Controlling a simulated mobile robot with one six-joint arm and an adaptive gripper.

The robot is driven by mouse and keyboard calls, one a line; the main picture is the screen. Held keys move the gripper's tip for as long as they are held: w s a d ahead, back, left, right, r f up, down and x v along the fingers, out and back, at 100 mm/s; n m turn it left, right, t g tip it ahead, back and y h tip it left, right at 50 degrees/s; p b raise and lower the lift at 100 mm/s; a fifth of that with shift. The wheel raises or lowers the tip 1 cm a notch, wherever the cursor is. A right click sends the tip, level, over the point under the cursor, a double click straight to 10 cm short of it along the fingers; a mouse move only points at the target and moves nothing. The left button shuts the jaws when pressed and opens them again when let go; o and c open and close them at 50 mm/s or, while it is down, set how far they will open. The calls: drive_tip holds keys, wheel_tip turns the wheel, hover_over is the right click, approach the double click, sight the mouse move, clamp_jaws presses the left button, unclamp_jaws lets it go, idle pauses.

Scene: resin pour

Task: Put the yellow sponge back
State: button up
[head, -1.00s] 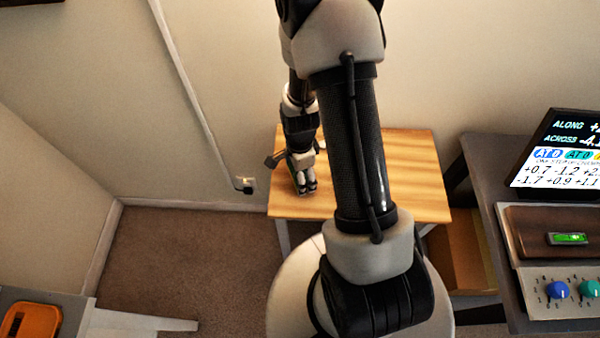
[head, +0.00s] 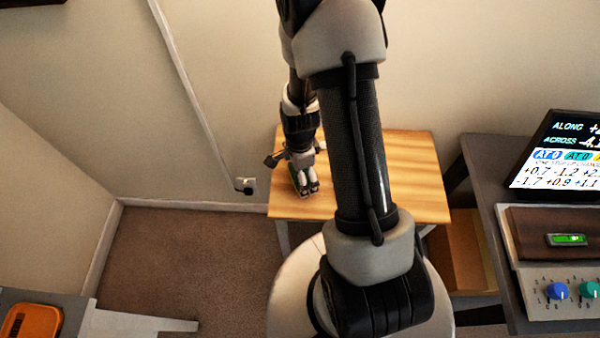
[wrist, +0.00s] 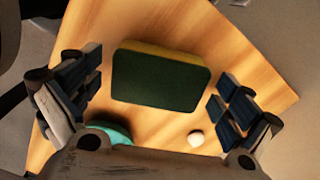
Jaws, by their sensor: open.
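The sponge (wrist: 158,80) lies on the wooden table in the wrist view, with a dark green top face and a yellow edge along its far side. My gripper (wrist: 160,95) is open, with one finger to the left of the sponge and one to the right, and clear gaps on both sides. In the head view my gripper (head: 306,188) is low over the left part of the wooden table (head: 405,180), and a bit of green shows beside its fingers. Most of the sponge is hidden there by the gripper.
A teal round thing (wrist: 110,130) and a small white ball-like thing (wrist: 195,138) are near the sponge. To the right stands a dark table with a screen (head: 560,155) and a knob panel (head: 570,290). An orange thing (head: 30,320) sits at lower left.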

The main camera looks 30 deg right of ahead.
wheel_tip(320, 180, up, 12)
drive_tip(key=p, duration=0.4)
wheel_tip(320, 180, up, 8)
drive_tip(key=n+t, duration=0.1)
drive_tip(key=n, duration=0.3)
hover_over(293, 177)
drive_tip(key=s+a+r+n+t, duration=0.1)
drive_tip(key=s+a+r+n, duration=0.3)
drive_tip(key=s+r+n, duration=0.3)
drive_tip(key=s+a+r+n+t, duration=0.2)
drive_tip(key=s+a+r+n, duration=0.2)
drive_tip(key=r+n, duration=0.5)
drive_tip(key=s+r, duration=0.1)
drive_tip(key=s, duration=0.1)
drive_tip(key=shift+s+r+t, duration=0.3)
drive_tip(key=shift+s+r, duration=0.05)
